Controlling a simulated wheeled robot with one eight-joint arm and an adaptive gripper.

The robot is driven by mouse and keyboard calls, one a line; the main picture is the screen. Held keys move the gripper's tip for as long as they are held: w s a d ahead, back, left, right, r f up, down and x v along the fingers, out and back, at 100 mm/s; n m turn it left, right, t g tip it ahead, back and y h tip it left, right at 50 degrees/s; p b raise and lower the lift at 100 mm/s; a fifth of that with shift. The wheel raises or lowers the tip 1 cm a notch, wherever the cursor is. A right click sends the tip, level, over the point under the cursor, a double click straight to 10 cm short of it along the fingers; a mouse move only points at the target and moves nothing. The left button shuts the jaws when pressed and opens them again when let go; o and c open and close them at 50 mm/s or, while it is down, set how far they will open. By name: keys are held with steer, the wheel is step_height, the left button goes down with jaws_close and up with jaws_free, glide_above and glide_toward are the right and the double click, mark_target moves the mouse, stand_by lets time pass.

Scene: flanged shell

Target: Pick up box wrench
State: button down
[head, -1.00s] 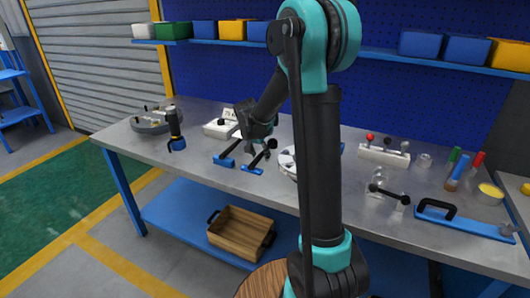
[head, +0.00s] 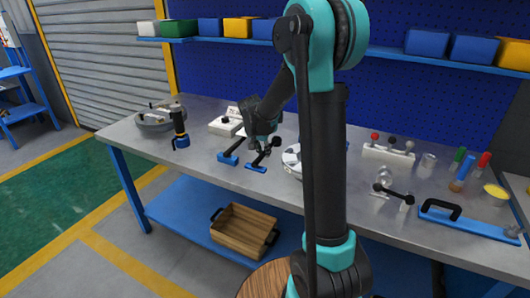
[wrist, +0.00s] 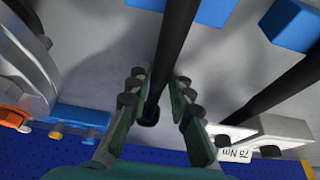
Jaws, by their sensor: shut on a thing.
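A black-handled tool with a flat blue foot (head: 256,167) stands near the middle of the bench, its black rod slanting up. I take it to be the box wrench, but its ends are too small to confirm. My gripper (head: 262,139) is at its upper part. In the wrist view my gripper (wrist: 155,100) has its green fingers on either side of the black rod (wrist: 175,45), near its dark rounded end (wrist: 150,116). The finger contact is partly hidden. A similar blue-footed tool (head: 228,158) stands just to the left; its rod (wrist: 265,88) also shows in the wrist view.
A white block labelled 75 Nm (wrist: 268,135) stands close by, behind the second tool. A round grey flanged part (wrist: 25,65) is on the other side. A dark-handled tool (head: 180,128) stands at left. Levers and bottles occupy the right bench. A wooden crate (head: 240,228) is below.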

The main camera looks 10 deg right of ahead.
step_height(320, 180, up, 20)
steer(key=shift+f, duration=0.15)
stand_by(0.3)
steer(key=c, duration=1.9)
jaws_free()
steer(key=shift+c, duration=0.2)
jaws_close()
